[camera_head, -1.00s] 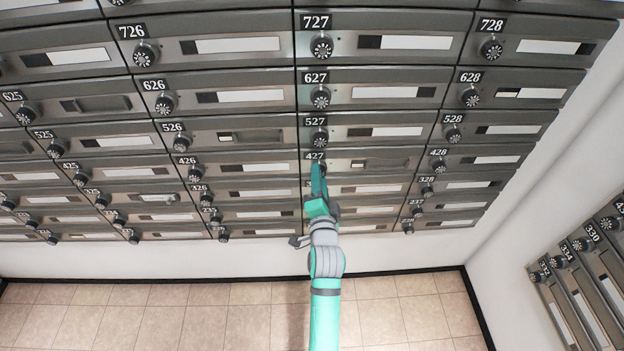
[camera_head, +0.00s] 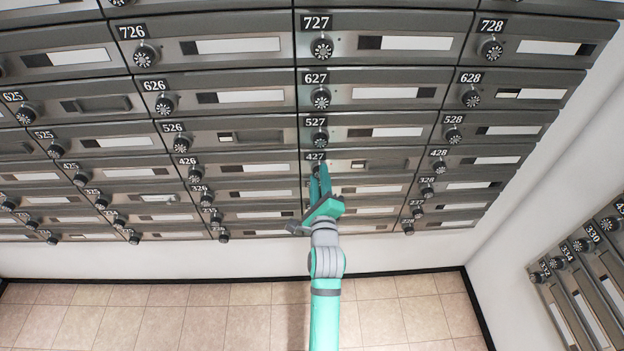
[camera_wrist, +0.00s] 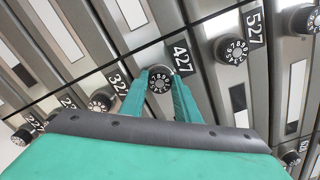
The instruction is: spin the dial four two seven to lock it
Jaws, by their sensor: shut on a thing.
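The dial (camera_wrist: 160,80) of mailbox 427 is a round dark knob with white marks, beside the 427 label (camera_wrist: 182,57) in the wrist view. My gripper (camera_wrist: 160,92) has its two teal fingers on either side of this dial and is shut on it. In the head view my gripper (camera_head: 319,178) reaches up to the dial just below the 427 label (camera_head: 314,157), and the fingers hide most of the dial. Mailbox 427's door (camera_head: 385,162) is flush with the others, as far as I can tell.
Dial 527 (camera_head: 320,138) sits just above in the head view, and dial 327 (camera_wrist: 101,101) lies to the left in the wrist view. Rows of similar grey mailboxes surround them. More mailboxes (camera_head: 590,265) are on the right wall. The tiled floor (camera_head: 190,310) is clear.

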